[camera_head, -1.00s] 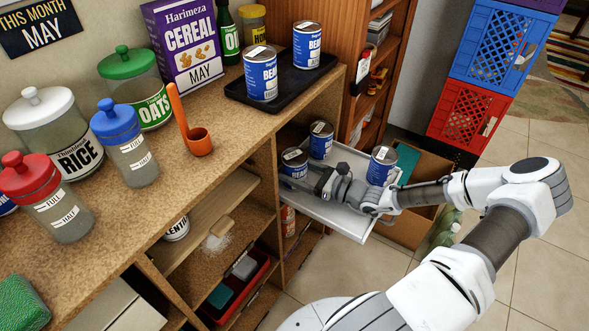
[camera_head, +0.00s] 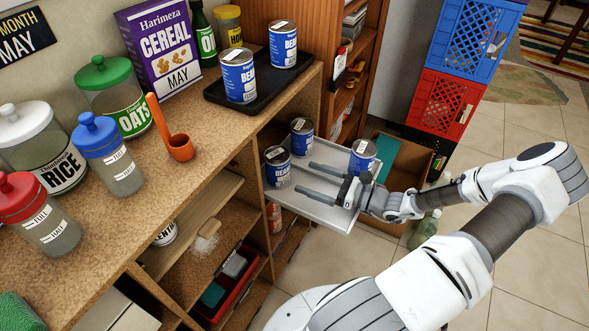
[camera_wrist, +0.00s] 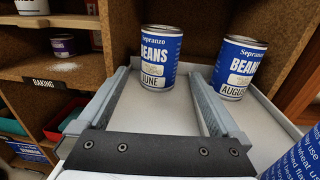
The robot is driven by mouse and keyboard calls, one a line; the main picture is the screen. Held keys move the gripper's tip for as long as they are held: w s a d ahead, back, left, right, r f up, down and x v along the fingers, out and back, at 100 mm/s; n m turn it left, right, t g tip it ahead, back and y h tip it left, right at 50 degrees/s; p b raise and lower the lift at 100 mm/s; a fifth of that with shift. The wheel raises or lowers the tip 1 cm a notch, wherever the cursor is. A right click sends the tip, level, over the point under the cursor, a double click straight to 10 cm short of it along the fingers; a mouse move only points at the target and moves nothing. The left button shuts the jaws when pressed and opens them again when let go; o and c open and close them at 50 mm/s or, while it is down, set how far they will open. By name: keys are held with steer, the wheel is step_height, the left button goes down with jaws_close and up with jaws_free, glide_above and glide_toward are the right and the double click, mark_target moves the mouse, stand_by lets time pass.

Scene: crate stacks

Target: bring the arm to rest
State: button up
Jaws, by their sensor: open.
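My gripper (camera_head: 304,177) is open and empty over the white pull-out tray (camera_head: 325,216). Its fingers point toward the cupboard. In the wrist view, a blue beans can labelled JUNE (camera_wrist: 160,60) stands upright beyond and between the fingertips, apart from them. A beans can labelled AUGUST (camera_wrist: 238,68) stands to its right. These two cans also show in the head view, at the tray's left (camera_head: 277,170) and back (camera_head: 302,140). A third blue can (camera_head: 362,160) stands on the tray's right side, close beside my gripper, and is partly hidden.
Two more beans cans stand on a black tray (camera_head: 222,97) on the wooden counter (camera_head: 205,180), with jars and a cereal box (camera_head: 158,50). Red (camera_head: 440,105) and blue crates (camera_head: 470,40) are stacked at the back right. A cardboard box (camera_head: 395,205) sits beyond the tray. Floor is open at right.

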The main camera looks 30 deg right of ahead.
steer(key=shift+v, duration=0.85)
